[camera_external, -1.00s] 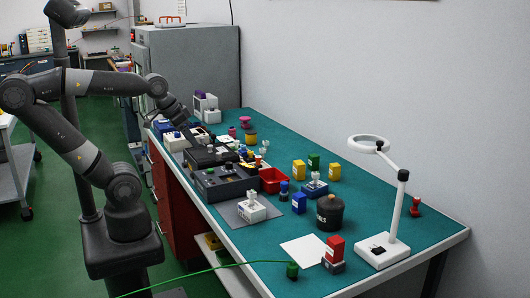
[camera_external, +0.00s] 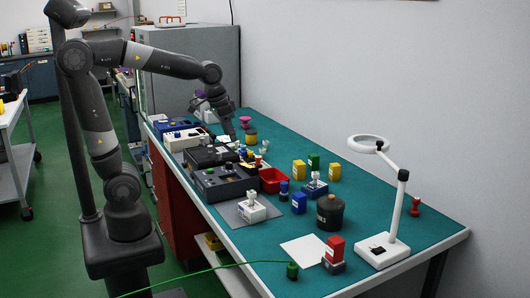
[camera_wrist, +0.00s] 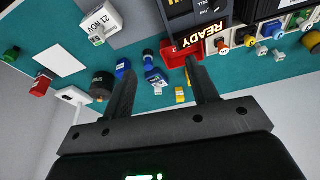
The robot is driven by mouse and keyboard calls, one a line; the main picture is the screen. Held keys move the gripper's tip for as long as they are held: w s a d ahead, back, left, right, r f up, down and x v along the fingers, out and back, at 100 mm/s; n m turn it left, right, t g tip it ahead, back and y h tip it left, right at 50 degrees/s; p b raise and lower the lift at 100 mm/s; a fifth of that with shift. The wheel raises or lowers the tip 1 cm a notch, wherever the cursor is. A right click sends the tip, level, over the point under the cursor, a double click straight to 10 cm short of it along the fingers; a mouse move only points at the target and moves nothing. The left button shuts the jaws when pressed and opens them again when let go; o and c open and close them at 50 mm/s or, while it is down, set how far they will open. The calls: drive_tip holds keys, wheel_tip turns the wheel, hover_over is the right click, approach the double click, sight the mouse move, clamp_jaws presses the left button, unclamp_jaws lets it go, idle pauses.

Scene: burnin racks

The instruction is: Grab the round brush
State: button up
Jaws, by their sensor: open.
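I cannot pick out the round brush with certainty in either view; several small items in the back half of the bench are too small to tell. A pink round-topped item (camera_external: 245,121) stands near the back of the bench, just beyond my gripper. My gripper (camera_external: 231,138) is low over the bench, near the cluster of small items behind the black boxes. In the wrist view my gripper (camera_wrist: 157,70) shows two spread fingers with nothing held between them. Small orange, white and blue-topped items (camera_wrist: 272,28) lie to the right of the fingers in that view.
A red tray (camera_external: 272,188), yellow blocks (camera_external: 334,171), a black jar (camera_external: 330,218) and a magnifier lamp (camera_external: 396,215) stand on the teal bench (camera_external: 420,255). Black boxes (camera_external: 225,189) line its left edge. The wall is behind.

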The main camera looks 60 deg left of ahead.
drive_tip(key=w+d+f+g, duration=0.2)
drive_tip(key=w+d+f, duration=0.2)
drive_tip(key=w, duration=0.5)
drive_tip(key=m+g, duration=0.1)
drive_tip(key=m, duration=0.1)
hover_over(284, 183)
wheel_tip(284, 183, down, 7)
drive_tip(key=shift+a+f, duration=0.1)
wheel_tip(284, 183, down, 11)
drive_tip(key=shift+w+r, duration=0.1)
drive_tip(key=shift+c, duration=0.2)
drive_tip(key=c, duration=1)
